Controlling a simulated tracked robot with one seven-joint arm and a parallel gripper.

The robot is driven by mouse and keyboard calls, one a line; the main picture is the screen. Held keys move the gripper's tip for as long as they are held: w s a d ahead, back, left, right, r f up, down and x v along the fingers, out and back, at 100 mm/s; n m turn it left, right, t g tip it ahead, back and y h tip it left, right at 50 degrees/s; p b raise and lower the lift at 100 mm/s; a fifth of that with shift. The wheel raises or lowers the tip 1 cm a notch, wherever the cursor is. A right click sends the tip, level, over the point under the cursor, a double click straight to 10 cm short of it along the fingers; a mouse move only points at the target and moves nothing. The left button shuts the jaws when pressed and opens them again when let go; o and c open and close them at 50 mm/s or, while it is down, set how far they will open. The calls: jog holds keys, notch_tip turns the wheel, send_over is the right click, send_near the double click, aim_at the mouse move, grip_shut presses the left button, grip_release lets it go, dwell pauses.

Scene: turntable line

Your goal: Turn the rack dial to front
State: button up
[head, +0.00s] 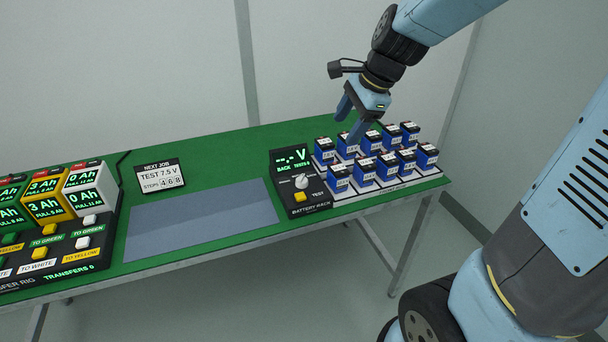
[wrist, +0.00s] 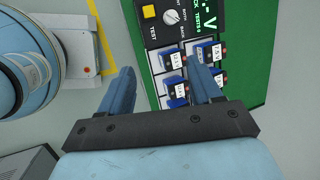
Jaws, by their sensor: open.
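The rack dial is a white round knob (head: 301,182) on the black battery rack panel (head: 287,162). The panel's green display reads "--.- V" and "BACK". A yellow TEST button (head: 299,197) sits just below the dial. In the wrist view the dial (wrist: 171,16) is near the top, with the yellow button (wrist: 149,12) left of it. My gripper (head: 350,120) is open and empty, above the back of the battery rows and apart from the dial. Its two blue fingers also show in the wrist view (wrist: 161,68).
Two rows of blue batteries (head: 361,172) stand on white bases right of the panel. A grey mat (head: 200,222) lies left of it. Further left are a "NEXT JOB" sign (head: 160,176) and the transfer rig (head: 60,238) with coloured blocks and buttons.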

aim_at(303, 177)
jog(key=w+a+f+m, duration=0.2)
jog(key=w+a+f, duration=0.1)
jog(key=f, duration=0.4)
jog(key=w+a+f+m, duration=0.2)
jog(key=a+f+m, duration=0.1)
jog(key=f, duration=0.4)
jog(key=w+a+f+m+g, duration=0.1)
jog(key=w+a+f+m, duration=0.1)
jog(key=f, duration=0.5)
jog(key=shift+w+a+m, duration=0.4)
jog(key=shift+w+a, duration=0.25)
jog(key=shift+w, duration=0.2)
jog(key=shift+c, duration=0.3)
jog(key=c, duration=1)
